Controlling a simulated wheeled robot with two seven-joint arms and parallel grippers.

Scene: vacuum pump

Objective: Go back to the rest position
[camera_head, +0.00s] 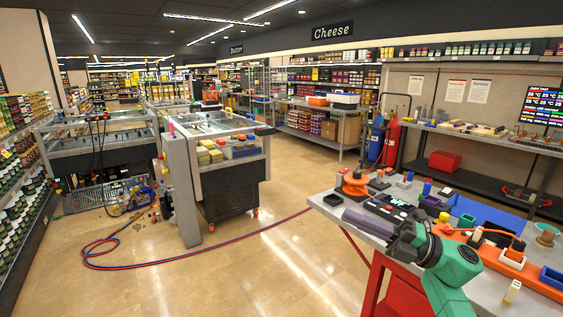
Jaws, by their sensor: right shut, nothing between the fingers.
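My right gripper (350,216) reaches in from the lower right on my green and dark grey arm. Its fingers point left over the near-left part of the worktable (329,208). The fingers are closed together and hold nothing. My left gripper is not in view. An orange device (354,184) stands at the table's far left corner, beyond the gripper. Part of the tabletop is hidden behind my right arm.
The worktable also holds an orange tray (541,285), a blue mat (490,207) and several small parts. A chest display (230,160) stands in the middle. A red and blue hose (178,264) lies on the floor. The floor between is mostly clear.

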